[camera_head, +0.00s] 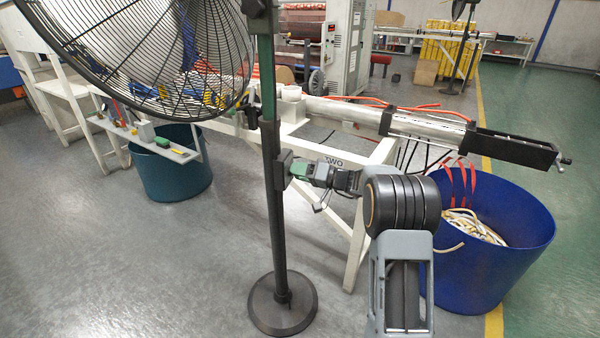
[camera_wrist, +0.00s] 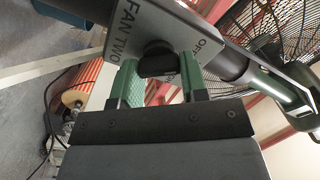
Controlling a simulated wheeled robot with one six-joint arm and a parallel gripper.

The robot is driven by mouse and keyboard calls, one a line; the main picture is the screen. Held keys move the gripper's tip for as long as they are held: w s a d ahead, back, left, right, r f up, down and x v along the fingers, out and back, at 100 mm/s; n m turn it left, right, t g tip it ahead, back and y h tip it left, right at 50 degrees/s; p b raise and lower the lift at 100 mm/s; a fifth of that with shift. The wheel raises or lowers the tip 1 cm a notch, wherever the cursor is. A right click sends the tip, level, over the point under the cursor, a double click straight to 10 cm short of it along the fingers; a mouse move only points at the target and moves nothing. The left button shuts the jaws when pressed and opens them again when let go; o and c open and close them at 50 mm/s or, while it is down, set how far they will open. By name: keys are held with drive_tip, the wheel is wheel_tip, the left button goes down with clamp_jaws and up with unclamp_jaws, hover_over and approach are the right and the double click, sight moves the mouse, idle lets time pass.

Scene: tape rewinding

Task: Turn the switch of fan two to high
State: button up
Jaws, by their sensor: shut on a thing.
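Fan two stands at the left of the head view, with its black round cage (camera_head: 150,50) on a dark pole (camera_head: 270,130) and a round base (camera_head: 283,303). The switch box (camera_head: 284,165) is on the pole. In the wrist view its grey plate (camera_wrist: 118,42) reads FAN TWO and OFF. The dark switch knob (camera_wrist: 158,60) sticks out of the plate. My gripper (camera_head: 296,171) has its green fingers on both sides of the knob in the wrist view (camera_wrist: 160,76) and is shut on it. The knob's pointer direction cannot be told.
A white frame (camera_head: 356,240) with a metal tube (camera_head: 350,112) stands behind my arm. A blue tub (camera_head: 510,245) with hose or rope is at the right. A teal tub (camera_head: 170,185) is at the left. The floor at front left is clear.

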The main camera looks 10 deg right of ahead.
drive_tip(key=shift+f+m+p, duration=0.15)
drive_tip(key=shift+m+p, duration=1.1)
drive_tip(key=shift+m, duration=2.65)
drive_tip(key=shift+f+m+p, duration=0.15)
drive_tip(key=shift+m+p, duration=1.1)
drive_tip(key=shift+m, duration=2.65)
drive_tip(key=o, duration=0.9)
